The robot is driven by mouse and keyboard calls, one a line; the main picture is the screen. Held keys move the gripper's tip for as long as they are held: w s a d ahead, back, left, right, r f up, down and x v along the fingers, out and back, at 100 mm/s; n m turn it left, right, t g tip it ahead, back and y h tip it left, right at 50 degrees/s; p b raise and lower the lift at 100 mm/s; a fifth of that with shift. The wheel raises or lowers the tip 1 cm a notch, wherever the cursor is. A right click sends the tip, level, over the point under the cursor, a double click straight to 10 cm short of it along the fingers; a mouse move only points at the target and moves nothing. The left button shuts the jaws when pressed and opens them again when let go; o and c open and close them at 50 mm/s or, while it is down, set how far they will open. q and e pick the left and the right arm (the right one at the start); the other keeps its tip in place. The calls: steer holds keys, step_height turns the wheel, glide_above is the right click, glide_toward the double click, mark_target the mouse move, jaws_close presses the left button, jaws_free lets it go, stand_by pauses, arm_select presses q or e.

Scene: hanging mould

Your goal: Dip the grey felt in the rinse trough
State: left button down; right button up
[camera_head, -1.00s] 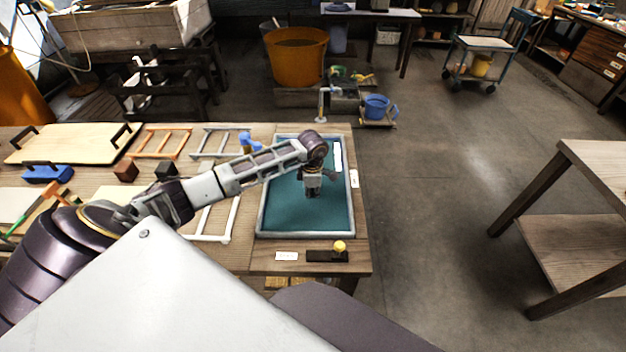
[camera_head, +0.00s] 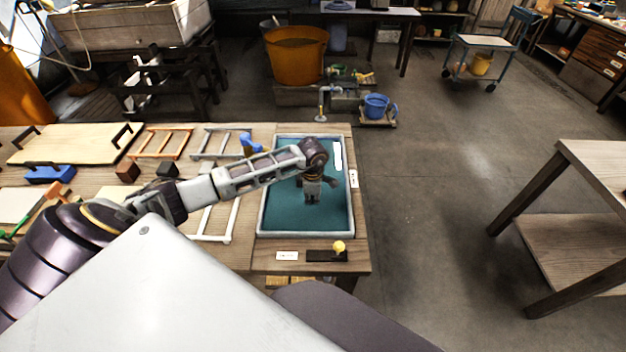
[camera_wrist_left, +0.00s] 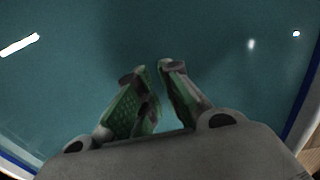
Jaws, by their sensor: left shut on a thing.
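The rinse trough (camera_head: 262,215) is a shallow, pale-rimmed tray with teal liquid at the right end of the long table. It also fills the wrist view, where its rim (camera_wrist_left: 303,105) runs down the right side. My left gripper (camera_head: 313,200) points down over the middle of the trough, its tips at or close to the liquid. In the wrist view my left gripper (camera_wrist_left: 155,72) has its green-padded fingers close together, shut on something. The grey felt is barely distinguishable between the fingers, and I cannot tell how wet it is. My right gripper is out of view.
A dark block with a yellow knob (camera_head: 339,247) and a white label (camera_head: 287,256) lie in front of the trough. White and orange frames, a blue-handled tool (camera_head: 250,143) and boards lie to the left. Open floor lies to the right, before another table (camera_head: 590,160).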

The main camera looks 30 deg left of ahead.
arm_select(q)
steer(key=shift+w, duration=0.1)
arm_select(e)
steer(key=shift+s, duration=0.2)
arm_select(q)
steer(key=shift+w+a, duration=0.1)
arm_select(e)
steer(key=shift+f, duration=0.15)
arm_select(q)
steer(key=shift+w+a+b, duration=0.2)
steer(key=shift+w+b, duration=0.1)
steer(key=shift+b, duration=0.05)
steer(key=shift+w+a+b, duration=0.5)
steer(key=shift+w+b, duration=0.1)
steer(key=shift+w, duration=0.2)
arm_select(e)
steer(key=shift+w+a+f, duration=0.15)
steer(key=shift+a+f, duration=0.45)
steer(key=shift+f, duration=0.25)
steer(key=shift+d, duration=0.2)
arm_select(q)
steer(key=shift+s, duration=0.1)
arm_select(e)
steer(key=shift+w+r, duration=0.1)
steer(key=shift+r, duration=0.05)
